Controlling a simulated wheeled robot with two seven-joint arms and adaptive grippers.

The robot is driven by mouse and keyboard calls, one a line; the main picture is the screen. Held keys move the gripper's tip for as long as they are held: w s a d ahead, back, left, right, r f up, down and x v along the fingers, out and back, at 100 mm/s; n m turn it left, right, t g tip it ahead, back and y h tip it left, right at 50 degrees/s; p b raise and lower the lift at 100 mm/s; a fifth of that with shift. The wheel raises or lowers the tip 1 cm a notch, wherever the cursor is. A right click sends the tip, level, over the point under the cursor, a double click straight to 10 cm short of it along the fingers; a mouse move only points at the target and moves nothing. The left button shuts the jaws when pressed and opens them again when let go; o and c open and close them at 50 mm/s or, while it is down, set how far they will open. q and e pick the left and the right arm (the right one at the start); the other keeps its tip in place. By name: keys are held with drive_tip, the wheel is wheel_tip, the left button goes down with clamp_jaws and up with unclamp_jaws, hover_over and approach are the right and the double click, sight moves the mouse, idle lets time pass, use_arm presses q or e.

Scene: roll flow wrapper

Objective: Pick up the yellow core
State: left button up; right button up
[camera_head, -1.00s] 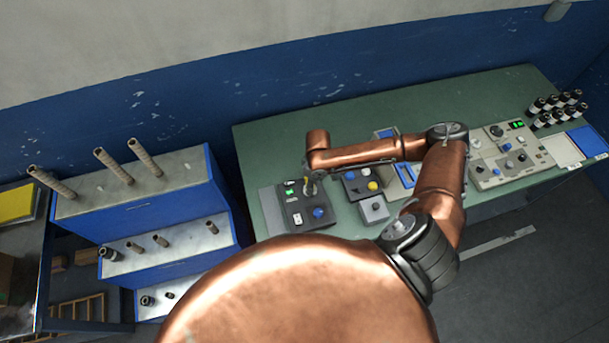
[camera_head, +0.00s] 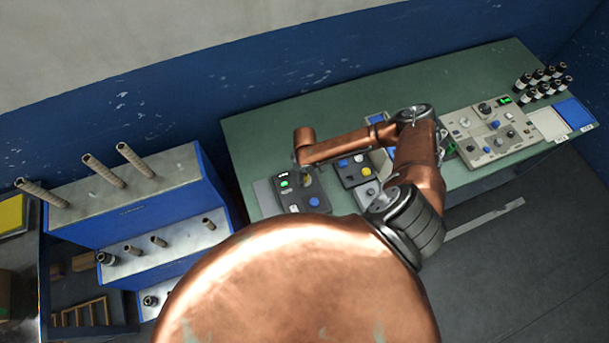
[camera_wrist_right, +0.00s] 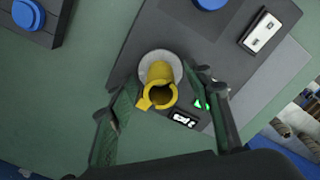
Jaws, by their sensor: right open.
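The yellow core (camera_wrist_right: 158,78) shows in the right wrist view as a hollow yellow tube with a notched rim. It stands on a round grey disc (camera_wrist_right: 171,60) on a dark control box (camera_wrist_right: 202,40). My right gripper (camera_wrist_right: 163,74) is open, with one finger on each side of the core and visible gaps between. In the head view the right gripper (camera_head: 299,167) is small, under the copper wrist at the control box (camera_head: 302,192), and the core is mostly hidden there. My left gripper is not in view.
A second dark box with blue and yellow buttons (camera_head: 353,169) sits close to the right. A beige control panel (camera_head: 490,130) and several dark-and-white rolls (camera_head: 540,82) stand farther right on the green table (camera_head: 290,125). A blue rack (camera_head: 140,205) with tubes stands left.

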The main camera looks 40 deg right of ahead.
drive_tip(key=c, duration=1)
